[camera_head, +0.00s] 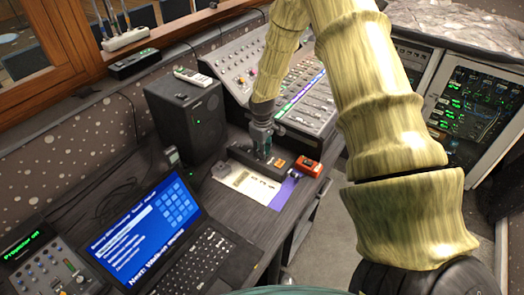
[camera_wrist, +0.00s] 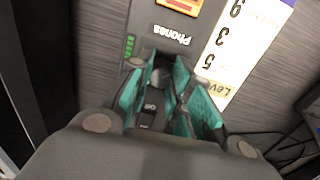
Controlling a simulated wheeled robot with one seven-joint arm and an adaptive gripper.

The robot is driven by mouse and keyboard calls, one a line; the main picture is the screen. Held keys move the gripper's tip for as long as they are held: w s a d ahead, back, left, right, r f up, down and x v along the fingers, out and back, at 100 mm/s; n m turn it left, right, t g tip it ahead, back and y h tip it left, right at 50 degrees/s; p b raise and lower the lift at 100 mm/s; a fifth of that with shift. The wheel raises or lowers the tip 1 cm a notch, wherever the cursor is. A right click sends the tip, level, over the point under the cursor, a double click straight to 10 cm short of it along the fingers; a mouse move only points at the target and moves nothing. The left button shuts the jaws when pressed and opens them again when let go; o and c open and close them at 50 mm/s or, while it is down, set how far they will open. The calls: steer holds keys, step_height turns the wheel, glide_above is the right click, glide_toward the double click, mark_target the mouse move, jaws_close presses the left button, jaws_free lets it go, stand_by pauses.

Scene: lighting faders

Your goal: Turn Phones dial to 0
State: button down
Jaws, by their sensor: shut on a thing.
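The Phones dial (camera_wrist: 160,77) is a small grey knob on a dark box (camera_wrist: 118,30), below the upside-down "Phones" label in the wrist view. My gripper (camera_wrist: 166,78) has its teal fingers shut around the dial and hides most of it. The dial's pointer and exact setting cannot be read. In the head view the same dark box (camera_head: 243,158) lies on the desk, and my gripper (camera_head: 262,150) reaches down onto it from above.
A white and purple card (camera_head: 246,184) with numbers lies in front of the box. A red device (camera_head: 307,166) sits to its right. A black speaker (camera_head: 188,118), an open laptop (camera_head: 150,240) and a fader mixer (camera_head: 310,105) stand around it.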

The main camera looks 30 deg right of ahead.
steer(key=c, duration=1.3)
jaws_free()
steer(key=shift+o, duration=0.2)
step_height(320, 180, up, 12)
